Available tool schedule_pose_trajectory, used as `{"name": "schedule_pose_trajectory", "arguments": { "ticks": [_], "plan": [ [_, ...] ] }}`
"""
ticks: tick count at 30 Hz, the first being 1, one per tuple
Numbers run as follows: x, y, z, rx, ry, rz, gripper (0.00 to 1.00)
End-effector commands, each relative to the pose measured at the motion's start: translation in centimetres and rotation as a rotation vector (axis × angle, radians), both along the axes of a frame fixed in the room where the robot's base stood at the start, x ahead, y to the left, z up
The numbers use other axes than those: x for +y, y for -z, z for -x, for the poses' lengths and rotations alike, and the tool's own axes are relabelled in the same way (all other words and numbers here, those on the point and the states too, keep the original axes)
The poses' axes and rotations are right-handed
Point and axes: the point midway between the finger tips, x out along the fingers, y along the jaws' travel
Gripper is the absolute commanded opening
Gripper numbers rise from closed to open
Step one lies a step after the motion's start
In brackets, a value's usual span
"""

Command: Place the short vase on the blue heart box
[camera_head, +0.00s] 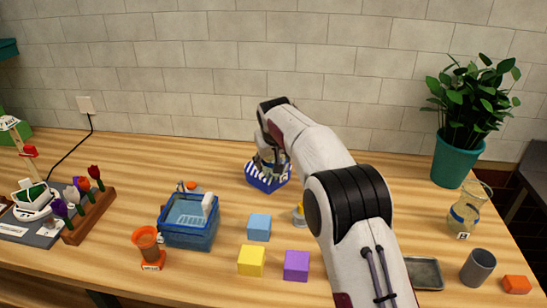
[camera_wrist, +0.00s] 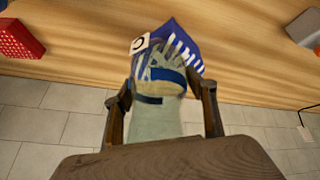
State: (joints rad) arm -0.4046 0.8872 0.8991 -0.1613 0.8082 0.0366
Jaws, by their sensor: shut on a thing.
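The blue box with white stripes (camera_head: 267,181) sits on the table near the back, under my gripper (camera_head: 268,152). In the wrist view the striped box (camera_wrist: 188,48) shows behind and through a clear glass vase (camera_wrist: 158,98) with a blue band. My gripper (camera_wrist: 165,92) is shut on this vase, with one finger on each side. A white tag with a dark letter (camera_wrist: 139,43) shows at the vase's far end. In the head view my arm and gripper mostly hide the vase. I cannot tell whether the vase touches the box.
A blue basket (camera_head: 188,235) stands to the left, with blue (camera_head: 259,227), yellow (camera_head: 251,261) and purple (camera_head: 296,265) cubes in front. A glass jug (camera_head: 465,212), a grey cup (camera_head: 478,267) and a potted plant (camera_head: 459,155) stand at the right. The tiled wall is close behind.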

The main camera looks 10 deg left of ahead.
Motion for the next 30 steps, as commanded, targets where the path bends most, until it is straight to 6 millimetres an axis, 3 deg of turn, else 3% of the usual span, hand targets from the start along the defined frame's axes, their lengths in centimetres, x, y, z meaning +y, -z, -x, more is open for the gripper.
{"name": "schedule_pose_trajectory", "arguments": {
  "ticks": [11, 12, 14, 30],
  "plan": [
    [0.02, 0.04, -0.07, -0.004, -0.001, -0.002, 0.15],
    [0.00, 0.27, 0.00, 0.000, 0.000, 0.000, 0.61],
    [0.01, 0.26, 0.00, 0.000, 0.000, 0.000, 0.73],
    [-0.01, -0.29, 0.11, -0.001, 0.000, 0.000, 0.73]
  ]
}}
